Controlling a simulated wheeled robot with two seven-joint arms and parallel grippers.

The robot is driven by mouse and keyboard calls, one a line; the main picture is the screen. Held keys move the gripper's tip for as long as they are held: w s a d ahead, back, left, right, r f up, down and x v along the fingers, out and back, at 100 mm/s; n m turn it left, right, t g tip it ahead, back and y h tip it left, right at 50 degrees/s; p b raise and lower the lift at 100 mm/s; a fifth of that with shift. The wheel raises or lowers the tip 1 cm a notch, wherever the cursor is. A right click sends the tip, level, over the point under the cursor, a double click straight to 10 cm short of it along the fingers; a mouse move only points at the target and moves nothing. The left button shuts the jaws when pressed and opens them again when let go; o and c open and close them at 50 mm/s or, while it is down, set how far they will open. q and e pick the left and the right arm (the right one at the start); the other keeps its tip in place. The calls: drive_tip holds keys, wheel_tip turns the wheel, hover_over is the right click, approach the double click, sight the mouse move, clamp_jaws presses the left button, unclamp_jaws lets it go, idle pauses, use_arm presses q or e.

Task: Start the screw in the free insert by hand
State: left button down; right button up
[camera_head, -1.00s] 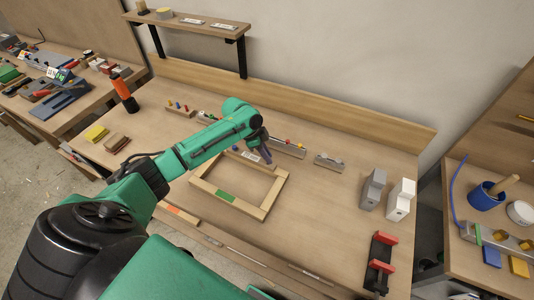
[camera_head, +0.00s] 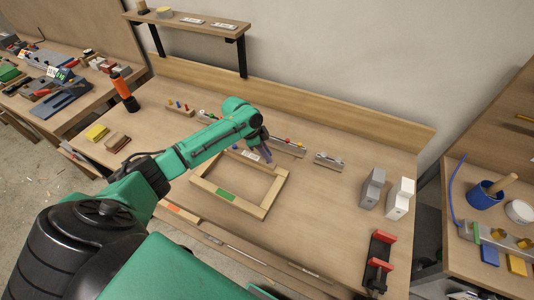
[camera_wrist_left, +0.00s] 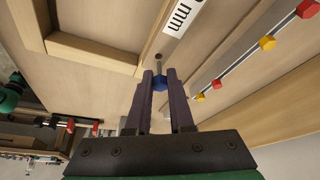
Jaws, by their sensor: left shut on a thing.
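My left gripper (camera_head: 267,159) is over the far side of the light wooden frame (camera_head: 206,198) on the bench. In the left wrist view its two dark fingers (camera_wrist_left: 164,88) are shut on a screw with a blue hex head (camera_wrist_left: 160,83). The screw's thin shank points away from the gripper, toward a small dark hole (camera_wrist_left: 158,56) in the wood beside a white label marked "mm" (camera_wrist_left: 185,16). I cannot tell whether the screw's tip is in the hole or just short of it. My right gripper is not in view.
A metal rack with red and yellow screws (camera_wrist_left: 225,76) stands close beside the gripper. A smaller rack (camera_head: 328,161) and two blocks, grey (camera_head: 372,190) and white (camera_head: 401,199), stand to the right. A red clamp-like fixture (camera_head: 380,262) is at the front right.

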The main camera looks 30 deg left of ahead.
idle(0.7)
use_arm(q)
drive_tip(key=shift+p, duration=0.4)
drive_tip(key=shift+f, duration=0.1)
drive_tip(key=shift+f+b, duration=0.35)
drive_tip(key=shift+f+b, duration=0.4)
drive_tip(key=shift+f, duration=0.2)
drive_tip(key=shift+r, duration=0.1)
drive_tip(key=shift+r+p, duration=0.7)
drive_tip(key=shift+p, duration=0.2)
